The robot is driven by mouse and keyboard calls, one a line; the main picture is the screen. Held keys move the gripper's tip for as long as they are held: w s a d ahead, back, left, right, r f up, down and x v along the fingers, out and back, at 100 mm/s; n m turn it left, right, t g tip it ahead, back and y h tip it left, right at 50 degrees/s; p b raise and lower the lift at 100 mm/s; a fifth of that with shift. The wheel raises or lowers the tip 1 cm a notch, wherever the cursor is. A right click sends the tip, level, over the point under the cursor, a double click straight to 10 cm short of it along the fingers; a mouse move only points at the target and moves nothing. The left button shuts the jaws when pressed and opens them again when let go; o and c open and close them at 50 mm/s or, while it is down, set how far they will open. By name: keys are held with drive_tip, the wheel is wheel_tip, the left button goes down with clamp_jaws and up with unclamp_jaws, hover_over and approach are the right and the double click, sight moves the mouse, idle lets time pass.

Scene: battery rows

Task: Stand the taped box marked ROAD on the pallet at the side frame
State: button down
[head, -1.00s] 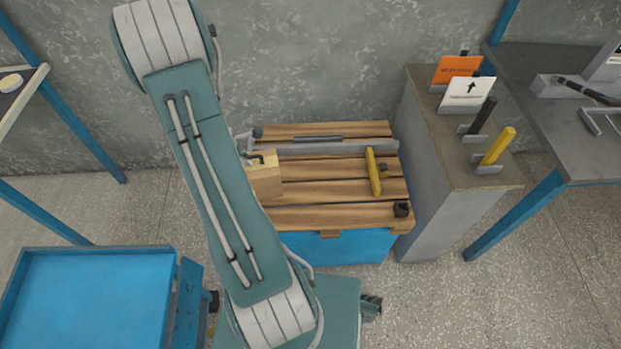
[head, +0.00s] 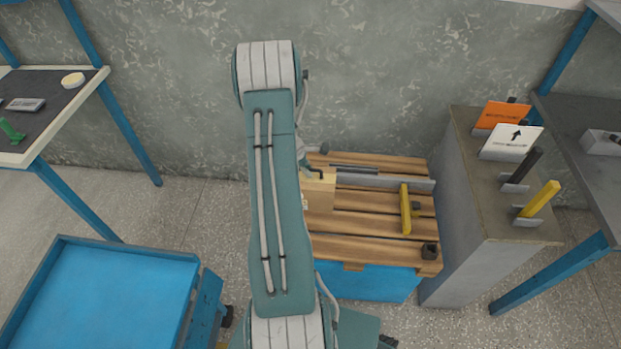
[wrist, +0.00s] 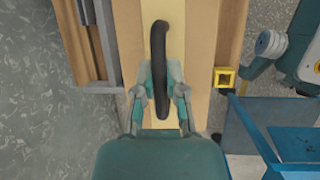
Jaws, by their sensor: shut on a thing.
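The taped box (head: 320,194) is tan cardboard and shows beside my arm at the left end of the pallet. In the wrist view the box (wrist: 203,60) has a pale tape strip and a black handle (wrist: 158,40). No ROAD mark is readable. My gripper (wrist: 160,92) is shut on the handle; in the head view my arm mostly hides it. The pallet (head: 360,220) has wooden slats over a blue base. A grey metal rail (head: 390,181), perhaps the side frame, runs across it. I cannot tell whether the box touches the slats or the rail.
A grey plinth (head: 460,200) with cards and upright handles stands to the right. A blue cart (head: 110,290) is at lower left, a dark-topped table (head: 50,90) at upper left.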

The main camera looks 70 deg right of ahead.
drive_tip(key=w+d+f, duration=0.2)
drive_tip(key=d+f, duration=0.5)
drive_tip(key=f, duration=0.3)
drive_tip(key=shift+w+d, duration=0.15)
drive_tip(key=shift+d, duration=0.05)
drive_tip(key=c, duration=0.7)
unclamp_jaws()
drive_tip(key=shift+a+f, duration=0.1)
